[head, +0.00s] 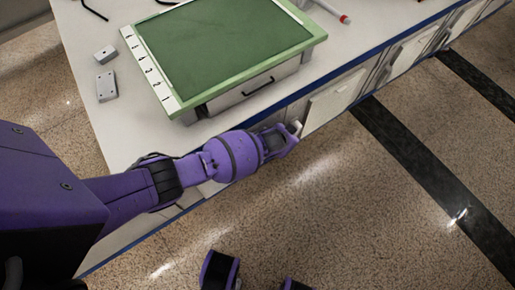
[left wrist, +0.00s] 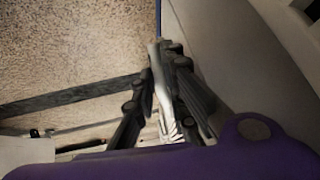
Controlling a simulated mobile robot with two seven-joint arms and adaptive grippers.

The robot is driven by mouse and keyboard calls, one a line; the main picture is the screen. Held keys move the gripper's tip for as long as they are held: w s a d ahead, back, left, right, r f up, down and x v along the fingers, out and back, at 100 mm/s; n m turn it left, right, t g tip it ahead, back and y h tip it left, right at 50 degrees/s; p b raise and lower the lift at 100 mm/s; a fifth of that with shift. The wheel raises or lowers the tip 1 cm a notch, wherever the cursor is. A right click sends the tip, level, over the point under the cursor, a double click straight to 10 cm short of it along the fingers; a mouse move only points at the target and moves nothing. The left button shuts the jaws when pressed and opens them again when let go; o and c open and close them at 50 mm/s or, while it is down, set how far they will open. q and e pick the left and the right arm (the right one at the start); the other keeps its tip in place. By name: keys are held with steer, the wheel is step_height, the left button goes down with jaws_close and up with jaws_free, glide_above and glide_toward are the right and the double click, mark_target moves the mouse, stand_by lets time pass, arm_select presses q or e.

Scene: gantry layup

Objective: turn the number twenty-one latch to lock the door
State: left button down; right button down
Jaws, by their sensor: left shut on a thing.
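My left gripper (head: 290,135) reaches across to the front of the bench, at the cabinet face just below the worktop edge. In the left wrist view its two dark fingers (left wrist: 165,105) are shut on a pale, slim latch handle (left wrist: 159,80). A small light part of the latch (head: 296,127) shows at the fingertips in the head view. The fingers and wrist hide most of the latch, and no number can be read on it. The cabinet door by the gripper is mostly hidden by the arm.
The bench (head: 105,135) carries a green-topped box (head: 225,45) with a black handle, close above my left arm. Two grey blocks (head: 106,86) lie to its left, and a red-tipped tube (head: 330,10) lies behind. More cabinet fronts (head: 335,98) run right.

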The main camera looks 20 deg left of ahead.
arm_select(q)
steer(key=shift+a, duration=0.1)
steer(key=c, duration=2)
jaws_free()
steer(key=shift+c, duration=0.2)
steer(key=shift+w, duration=0.1)
steer(key=v, duration=1.2)
steer(key=shift+f, duration=0.1)
